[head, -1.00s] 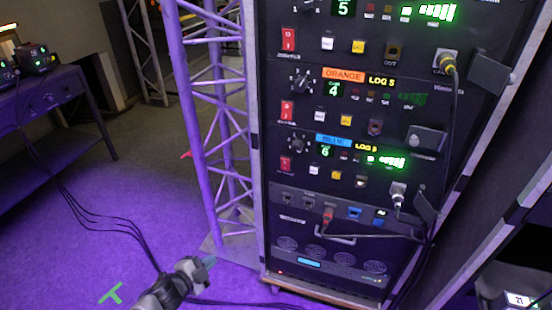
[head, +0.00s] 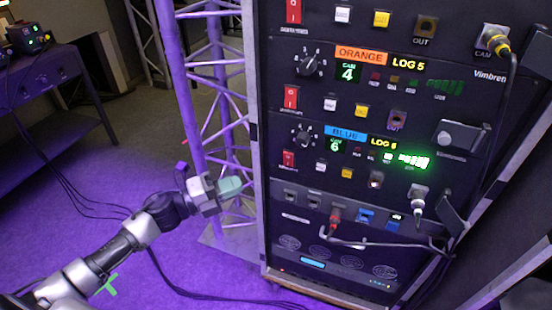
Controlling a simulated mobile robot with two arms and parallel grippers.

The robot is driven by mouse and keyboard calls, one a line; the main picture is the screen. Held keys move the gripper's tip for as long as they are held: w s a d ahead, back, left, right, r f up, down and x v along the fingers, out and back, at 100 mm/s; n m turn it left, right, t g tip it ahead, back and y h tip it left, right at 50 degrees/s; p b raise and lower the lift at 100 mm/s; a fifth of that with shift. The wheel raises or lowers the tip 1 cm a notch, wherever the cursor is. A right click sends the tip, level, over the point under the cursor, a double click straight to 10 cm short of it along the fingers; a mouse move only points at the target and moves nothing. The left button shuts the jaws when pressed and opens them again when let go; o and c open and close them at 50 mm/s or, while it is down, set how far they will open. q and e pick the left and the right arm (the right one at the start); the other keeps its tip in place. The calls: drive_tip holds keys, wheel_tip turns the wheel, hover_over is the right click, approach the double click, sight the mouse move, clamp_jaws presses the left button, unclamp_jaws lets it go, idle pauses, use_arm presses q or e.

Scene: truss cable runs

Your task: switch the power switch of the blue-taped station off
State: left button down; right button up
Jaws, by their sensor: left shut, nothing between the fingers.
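The blue-taped station is a black rack unit with a blue label (head: 346,134) reading BLUE and a green lit 6 display (head: 335,146). Its red power switch (head: 288,158) sits at the unit's left end, below a rotary knob (head: 303,136). Green meter lights (head: 413,161) glow on its right. I cannot read the switch's position at this size. My left gripper (head: 232,186) is shut and empty, left of the rack and a little lower than the switch, apart from it. My right gripper is not in view.
The orange-taped unit (head: 362,55) with its own red switch (head: 291,97) is directly above. A purple-lit truss (head: 190,100) stands behind my left gripper, beside the rack. Cables (head: 415,244) hang at the rack's lower right. A dark table (head: 50,85) stands far left.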

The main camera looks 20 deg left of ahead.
sight(287, 155)
use_arm(q)
drive_tip(key=x, duration=0.4)
drive_tip(key=w+a+p+x, duration=0.1)
drive_tip(key=x, duration=0.3)
drive_tip(key=w+a+x, duration=0.1)
drive_tip(key=x, duration=0.3)
drive_tip(key=shift+w+d+r, duration=0.1)
drive_tip(key=shift+d, duration=0.05)
drive_tip(key=shift+w+r+p, duration=0.2)
drive_tip(key=shift+r+p, duration=0.2)
drive_tip(key=shift+p, duration=0.65)
drive_tip(key=shift+f, duration=0.3)
